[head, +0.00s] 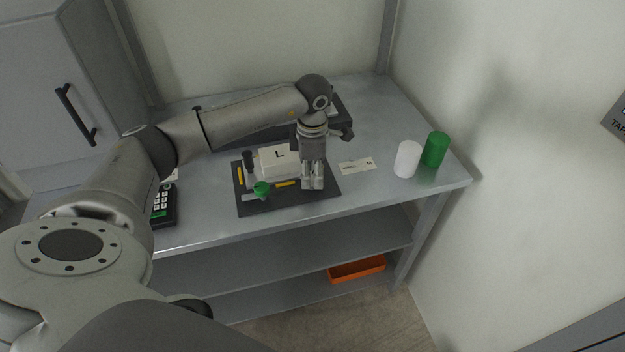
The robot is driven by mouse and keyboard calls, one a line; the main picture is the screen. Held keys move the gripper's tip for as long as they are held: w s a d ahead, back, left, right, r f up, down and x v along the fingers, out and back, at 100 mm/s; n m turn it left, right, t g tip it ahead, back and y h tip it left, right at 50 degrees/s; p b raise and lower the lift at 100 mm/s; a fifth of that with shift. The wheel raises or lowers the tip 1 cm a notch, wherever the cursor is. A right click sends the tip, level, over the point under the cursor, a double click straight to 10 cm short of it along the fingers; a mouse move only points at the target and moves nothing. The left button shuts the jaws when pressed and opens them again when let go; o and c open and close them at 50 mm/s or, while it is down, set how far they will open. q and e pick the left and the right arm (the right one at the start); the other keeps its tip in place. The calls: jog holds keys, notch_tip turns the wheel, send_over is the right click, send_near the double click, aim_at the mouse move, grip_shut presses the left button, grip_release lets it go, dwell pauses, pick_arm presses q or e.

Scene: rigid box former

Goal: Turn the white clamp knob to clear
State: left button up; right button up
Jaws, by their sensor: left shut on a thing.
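A dark fixture plate (247,207) lies on the bench with a white box marked "L" (276,160) on it. My left gripper (312,187) points straight down at the right side of the plate, beside the box. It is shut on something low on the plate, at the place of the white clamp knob. The fingers hide the knob, so its angle cannot be read. A green knob (262,188) stands at the plate's front left, clear of the gripper. A black knob (248,158) is at its back left. My right gripper is not in view.
A white label card (357,166) lies right of the plate. A white cylinder (407,159) and a green cylinder (435,149) stand near the bench's right end. A black keypad device (163,205) is at the left. An orange bin (357,269) sits on the lower shelf.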

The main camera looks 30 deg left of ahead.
pick_arm(q)
jog(key=m+b, duration=0.5)
jog(key=m, duration=0.1)
jog(key=shift+f+m, duration=0.1)
jog(key=shift+m, duration=0.2)
jog(key=m+b, duration=0.1)
jog(key=m, duration=0.2)
jog(key=shift+b, duration=0.4)
jog(key=shift+m+b, duration=0.45)
jog(key=shift+m, duration=0.45)
jog(key=shift+r, duration=0.2)
jog(key=o, duration=1)
